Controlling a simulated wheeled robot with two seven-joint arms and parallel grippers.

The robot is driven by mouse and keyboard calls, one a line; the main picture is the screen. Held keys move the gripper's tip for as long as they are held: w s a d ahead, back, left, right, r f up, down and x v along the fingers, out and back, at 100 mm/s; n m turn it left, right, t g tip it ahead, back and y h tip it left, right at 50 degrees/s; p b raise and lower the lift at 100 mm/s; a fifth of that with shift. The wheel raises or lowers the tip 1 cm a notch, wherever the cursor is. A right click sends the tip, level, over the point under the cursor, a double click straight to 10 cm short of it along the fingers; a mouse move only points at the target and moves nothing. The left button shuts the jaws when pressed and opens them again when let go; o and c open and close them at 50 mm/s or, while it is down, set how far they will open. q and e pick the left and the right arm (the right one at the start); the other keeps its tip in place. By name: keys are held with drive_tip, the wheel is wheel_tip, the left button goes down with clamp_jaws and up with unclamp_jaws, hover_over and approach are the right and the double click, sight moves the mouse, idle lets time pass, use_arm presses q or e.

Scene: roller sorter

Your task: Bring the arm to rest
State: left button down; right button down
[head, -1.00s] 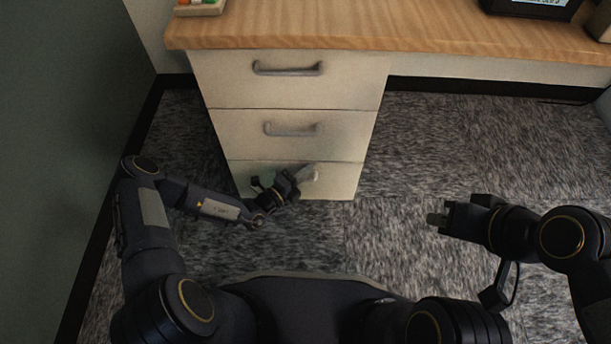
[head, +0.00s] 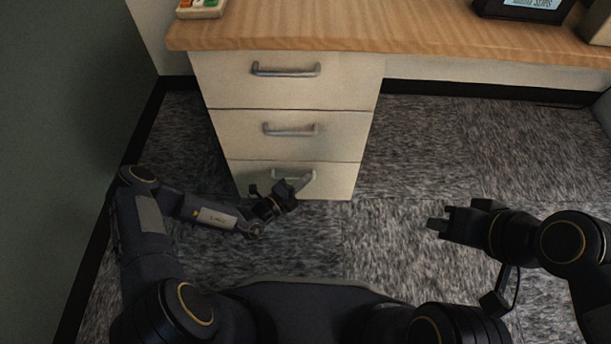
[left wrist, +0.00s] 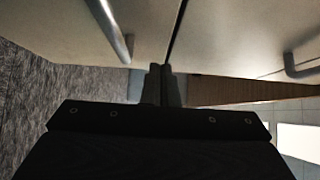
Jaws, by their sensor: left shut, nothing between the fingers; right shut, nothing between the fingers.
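My left gripper (head: 303,183) is in front of the bottom drawer of the cabinet, beside that drawer's handle (head: 281,174); whether it touches the handle is hard to tell. Its fingers are together and hold nothing. In the left wrist view the closed fingertips (left wrist: 162,84) point along the drawer fronts, with a metal handle (left wrist: 116,32) to the left of them. My right gripper (head: 436,225) is shut and empty, held above the carpet at the right, clear of the cabinet.
The three-drawer cabinet (head: 225,80) stands under a wooden desktop (head: 420,35), its drawers looking shut. A tray (head: 201,10) and a dark-framed screen (head: 530,8) are on the desktop. A dark green wall (head: 60,150) rises on the left. Carpet is free at the right.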

use_arm(q)
drive_tip(key=p+v, duration=0.2)
drive_tip(key=v, duration=0.8)
drive_tip(key=shift+s, duration=0.35)
drive_tip(key=s+a+r+m+g+h, duration=0.15)
drive_tip(key=r+m+g, duration=0.45)
drive_tip(key=r+m, duration=0.6)
drive_tip(key=s+a+r+m+g, duration=0.2)
drive_tip(key=r+m+g, duration=0.3)
drive_tip(key=r+m, duration=0.65)
drive_tip(key=s+a+r+m+t+y, duration=0.25)
drive_tip(key=s+r+m+y, duration=0.3)
drive_tip(key=s+m, duration=0.35)
drive_tip(key=s+a+r+m+t+y, duration=0.1)
drive_tip(key=s+a+r+m+y, duration=0.5)
drive_tip(key=m, duration=0.5)
wheel_tip(320, 180, up, 34)
drive_tip(key=d+h+p, duration=0.1)
drive_tip(key=d+p, duration=0.1)
drive_tip(key=p, duration=3.1)
drive_tip(key=shift+s+f, duration=0.15)
drive_tip(key=shift+s, duration=0.3)
